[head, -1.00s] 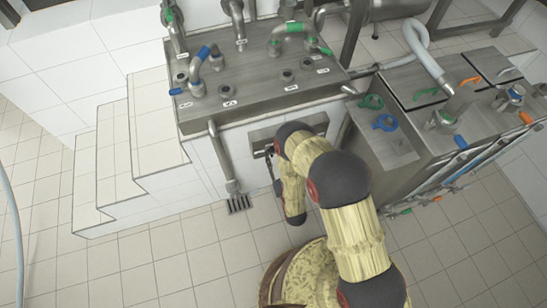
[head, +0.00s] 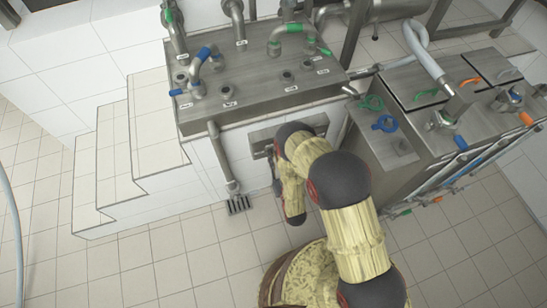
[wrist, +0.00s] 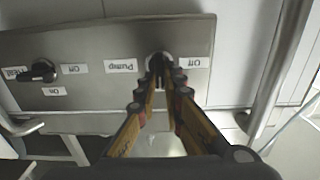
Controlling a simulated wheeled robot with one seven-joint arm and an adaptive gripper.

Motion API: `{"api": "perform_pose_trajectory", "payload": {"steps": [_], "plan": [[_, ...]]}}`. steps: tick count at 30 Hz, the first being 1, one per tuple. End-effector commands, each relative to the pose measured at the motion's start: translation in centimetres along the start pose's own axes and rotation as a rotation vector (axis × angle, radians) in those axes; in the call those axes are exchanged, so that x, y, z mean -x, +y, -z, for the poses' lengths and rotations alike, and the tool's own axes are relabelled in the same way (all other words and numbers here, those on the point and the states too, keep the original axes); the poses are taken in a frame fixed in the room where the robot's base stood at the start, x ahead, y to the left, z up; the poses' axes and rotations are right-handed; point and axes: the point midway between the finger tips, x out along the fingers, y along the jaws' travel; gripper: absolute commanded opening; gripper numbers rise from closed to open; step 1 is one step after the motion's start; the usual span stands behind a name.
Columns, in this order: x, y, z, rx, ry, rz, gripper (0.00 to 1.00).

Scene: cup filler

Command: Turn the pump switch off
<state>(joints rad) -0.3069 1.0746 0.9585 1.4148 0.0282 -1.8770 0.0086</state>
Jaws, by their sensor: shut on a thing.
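The metal switch panel (wrist: 60,60) appears upside down in the wrist view, with labels reading "Pump" and "Off" on either side of the pump switch (wrist: 158,58). My gripper (wrist: 160,78) is shut on the pump switch, and its fingertips hide most of the knob, so its exact angle cannot be told. A second black knob (wrist: 42,70) sits on the same panel at the left, with "Off" and "On" labels near it. In the head view the panel (head: 262,134) is on the front of the tiled block, and my gripper (head: 270,156) reaches its left part.
The steel top (head: 255,88) above carries pipes and valves. A vertical drain pipe (head: 222,160) runs down left of my gripper. Tiled steps (head: 125,165) stand further left, and a steel tank unit (head: 400,140) with hoses stands right. The floor in front is clear.

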Motion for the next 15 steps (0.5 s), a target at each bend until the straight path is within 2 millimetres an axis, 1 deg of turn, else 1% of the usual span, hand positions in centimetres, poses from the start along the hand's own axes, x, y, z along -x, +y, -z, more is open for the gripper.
{"api": "perform_pose_trajectory", "payload": {"steps": [8, 15], "plan": [[0.02, -0.01, -0.02, 0.011, 0.0, 0.0, 0.0], [-0.01, -0.13, -0.01, 0.1, 0.0, 0.0, 0.0]]}}
